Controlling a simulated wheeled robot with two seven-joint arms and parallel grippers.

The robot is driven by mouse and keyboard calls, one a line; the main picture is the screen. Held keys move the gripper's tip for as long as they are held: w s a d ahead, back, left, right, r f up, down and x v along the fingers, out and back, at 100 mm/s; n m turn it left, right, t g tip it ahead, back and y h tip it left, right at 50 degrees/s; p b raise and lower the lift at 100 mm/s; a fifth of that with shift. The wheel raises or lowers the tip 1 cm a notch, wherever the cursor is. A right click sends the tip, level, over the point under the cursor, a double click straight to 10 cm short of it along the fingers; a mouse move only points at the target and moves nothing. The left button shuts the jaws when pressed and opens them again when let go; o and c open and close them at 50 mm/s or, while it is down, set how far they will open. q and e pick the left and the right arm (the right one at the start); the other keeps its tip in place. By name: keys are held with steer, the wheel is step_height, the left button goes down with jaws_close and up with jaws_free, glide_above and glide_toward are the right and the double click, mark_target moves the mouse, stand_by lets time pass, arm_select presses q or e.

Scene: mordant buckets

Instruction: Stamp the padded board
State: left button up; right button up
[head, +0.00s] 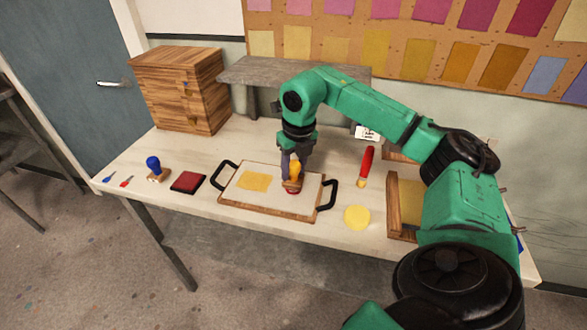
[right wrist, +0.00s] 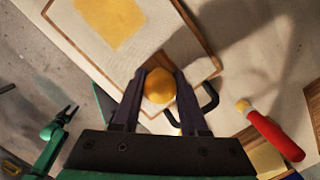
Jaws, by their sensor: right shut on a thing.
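The padded board (head: 245,198) is a pale tray-like board with a wooden rim and black handles at its ends. A yellow square (head: 255,182) lies on its left half; it also shows in the right wrist view (right wrist: 112,20). My right gripper (head: 293,168) points down over the board's right half, shut on a stamp with a yellow knob (right wrist: 160,86) and wooden base (head: 292,185). A dark red ink pad (head: 188,182) lies left of the board. My left gripper (right wrist: 68,110) is open, away from the board.
A blue-knobbed stamp (head: 154,168) stands left of the ink pad. A red-handled tool (head: 366,165) and yellow disc (head: 357,217) lie right of the board. A wooden drawer box (head: 178,90) and grey shelf (head: 300,72) stand behind. Bare table lies behind the ink pad.

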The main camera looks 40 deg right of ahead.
step_height(320, 180, up, 6)
steer(key=p, duration=0.4)
steer(key=shift+f, duration=0.35)
